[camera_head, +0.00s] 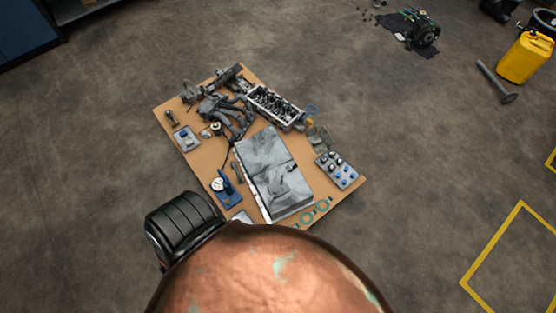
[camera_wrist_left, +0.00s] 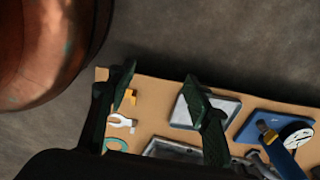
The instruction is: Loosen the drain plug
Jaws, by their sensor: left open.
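I cannot make out the drain plug in either view. My left gripper (camera_wrist_left: 161,92) is open in the left wrist view. Its two dark green fingers stand apart above the edge of a cardboard sheet (camera_wrist_left: 158,92), with nothing held between them. A small yellow piece (camera_wrist_left: 131,97) and a white forked piece (camera_wrist_left: 122,122) lie by the left finger. A pale grey tray (camera_wrist_left: 225,107) lies partly behind the right finger. My left gripper and my right gripper do not show in the head view.
A yellow jerrycan (camera_head: 524,58) stands top right. Floor at left is clear.

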